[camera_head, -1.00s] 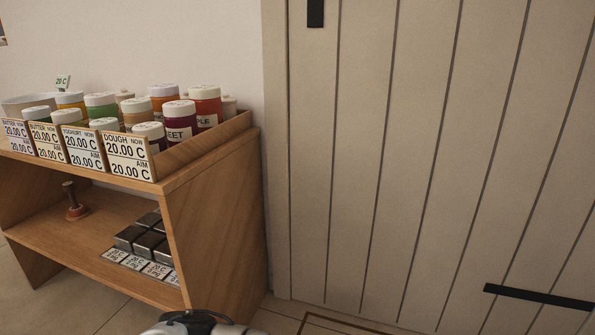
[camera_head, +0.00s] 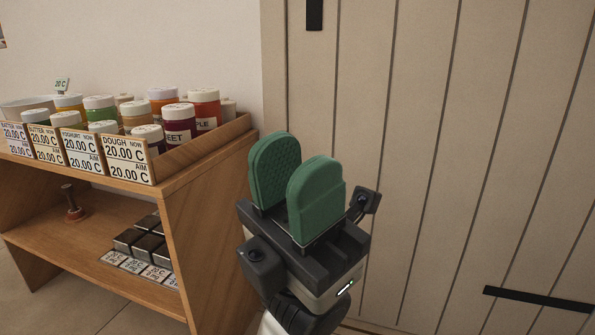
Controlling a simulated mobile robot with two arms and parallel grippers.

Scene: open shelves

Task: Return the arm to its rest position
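My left gripper (camera_head: 296,190) is raised in the lower middle of the head view, in front of the shelf's right end and the plank door. Its two green padded fingers point up and stand apart with a gap between them. I see nothing held in the gap. My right gripper is not in view.
A wooden shelf unit (camera_head: 215,215) stands at the left. Dark metal blocks (camera_head: 146,238) and a small wooden-handled tool (camera_head: 72,203) sit on the lower shelf. A plank door (camera_head: 450,150) fills the right.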

